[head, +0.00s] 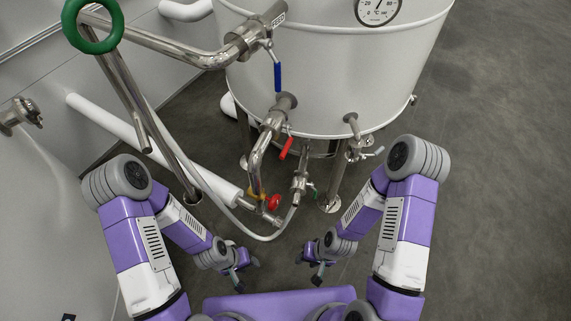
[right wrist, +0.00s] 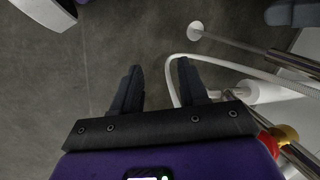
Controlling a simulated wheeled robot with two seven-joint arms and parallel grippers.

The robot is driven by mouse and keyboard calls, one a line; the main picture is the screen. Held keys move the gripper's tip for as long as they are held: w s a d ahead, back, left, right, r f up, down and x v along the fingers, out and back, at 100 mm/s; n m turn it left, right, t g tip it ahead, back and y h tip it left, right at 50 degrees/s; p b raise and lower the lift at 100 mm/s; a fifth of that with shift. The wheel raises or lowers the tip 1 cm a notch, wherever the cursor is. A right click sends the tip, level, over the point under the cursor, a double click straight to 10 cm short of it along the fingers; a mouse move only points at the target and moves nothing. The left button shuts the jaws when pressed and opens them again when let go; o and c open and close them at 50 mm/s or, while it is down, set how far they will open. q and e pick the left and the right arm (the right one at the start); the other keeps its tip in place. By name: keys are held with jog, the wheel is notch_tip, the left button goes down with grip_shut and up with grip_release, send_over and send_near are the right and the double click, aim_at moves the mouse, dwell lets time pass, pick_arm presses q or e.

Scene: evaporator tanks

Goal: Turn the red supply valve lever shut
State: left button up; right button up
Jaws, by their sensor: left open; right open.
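The red lever (head: 286,147) sits on the steel pipework below the white tank, angled down and to the left. A round red knob (head: 274,202) is lower on the same pipework, beside a yellow fitting; it also shows at the right edge of the right wrist view (right wrist: 268,143). My left gripper (head: 248,273) is open and empty, low in front of the pipework. My right gripper (head: 309,270) is open and empty, to its right; its spread fingers show in the right wrist view (right wrist: 158,80) over bare floor. Both are apart from the red lever.
The white tank (head: 330,85) stands on legs behind. A blue lever (head: 277,77) is above the red one. A green ring handwheel (head: 93,25) is at upper left. A pale hose (head: 262,236) loops low near the pipes. The floor at right is clear.

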aim_at(284, 152)
notch_tip(284, 152, down, 6)
jog(key=b, duration=0.4)
jog(key=s+a+r+n+g+h, duration=0.2)
jog(key=s+r+n+g, duration=0.25)
jog(key=n, duration=0.75)
jog(key=w+d+r+n+t+h, duration=0.3)
jog(key=w+d+n+h, duration=0.3)
jog(key=w+n+h, duration=0.4)
jog(key=w+a+r+n+t+h, duration=0.1)
jog(key=w+a+r+n+t, duration=0.1)
jog(key=w+r+n+t, duration=0.55)
jog(key=w+a+r+n+t+y, duration=0.1)
jog(key=w+a+r+n+t, duration=0.1)
jog(key=w+a+r+t, duration=0.4)
jog(key=w+a+r+n+t, duration=0.15)
jog(key=a+r+t, duration=0.25)
jog(key=r, duration=0.5)
jog(key=x, duration=0.3)
jog(key=b+x, duration=0.1)
jog(key=x, duration=0.2)
jog(key=shift+f, duration=0.25)
pick_arm(q)
notch_tip(284, 152, down, 6)
jog(key=shift+f, duration=0.25)
pick_arm(e)
jog(key=shift+w+d, duration=0.3)
jog(key=shift+w, duration=0.25)
